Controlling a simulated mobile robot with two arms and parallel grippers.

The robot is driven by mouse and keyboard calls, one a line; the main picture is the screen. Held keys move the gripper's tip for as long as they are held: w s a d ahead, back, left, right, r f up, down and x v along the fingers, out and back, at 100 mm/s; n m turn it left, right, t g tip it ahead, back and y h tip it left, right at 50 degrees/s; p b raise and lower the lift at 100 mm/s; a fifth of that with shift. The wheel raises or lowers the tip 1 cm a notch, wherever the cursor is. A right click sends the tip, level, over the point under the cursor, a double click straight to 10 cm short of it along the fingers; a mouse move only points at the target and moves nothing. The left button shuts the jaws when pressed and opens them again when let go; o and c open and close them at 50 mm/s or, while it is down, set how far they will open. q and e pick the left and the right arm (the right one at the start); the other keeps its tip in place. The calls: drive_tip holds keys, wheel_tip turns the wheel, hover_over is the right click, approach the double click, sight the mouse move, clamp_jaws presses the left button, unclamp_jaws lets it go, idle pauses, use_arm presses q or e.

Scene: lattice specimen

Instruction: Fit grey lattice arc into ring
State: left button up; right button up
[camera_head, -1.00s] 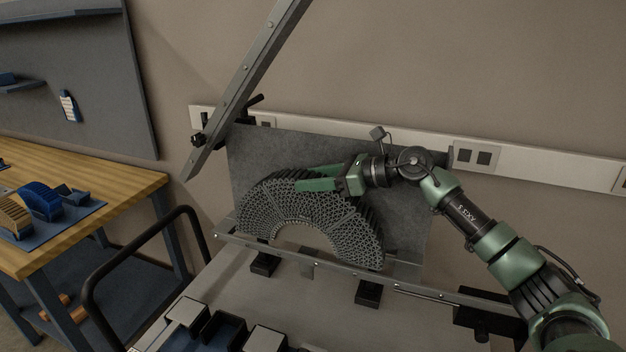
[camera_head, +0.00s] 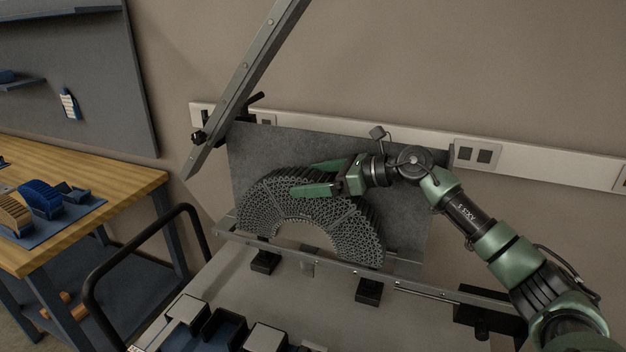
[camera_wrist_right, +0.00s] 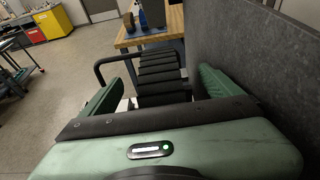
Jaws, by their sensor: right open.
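The ring shows in the head view as a grey lattice half ring (camera_head: 262,205), standing on a rail against a dark grey plate. Faint seams divide it into arcs. The upper middle lattice arc (camera_head: 310,208) sits between the side arcs, with no clear gap visible. My right gripper (camera_head: 313,178) is open at the top of this arc, one green finger in front and the other behind. In the right wrist view the arc's dark ribbed outer edge (camera_wrist_right: 163,75) lies between the spread fingers. The front finger hides part of the arc. My left gripper is not in view.
The upright grey plate (camera_head: 405,215) stands close behind the arc. A slanted metal bar (camera_head: 245,75) rises at upper left. The front rail (camera_head: 330,267) runs below the ring. A wooden bench (camera_head: 110,180) with coloured arc pieces stands at left.

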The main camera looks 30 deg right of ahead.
sight(326, 178)
drive_tip(key=shift+b+v, duration=1.05)
drive_tip(key=shift+v, duration=0.9)
drive_tip(key=shift+s+d+r, duration=0.2)
drive_tip(key=shift+s+d, duration=0.15)
drive_tip(key=shift+s, duration=0.05)
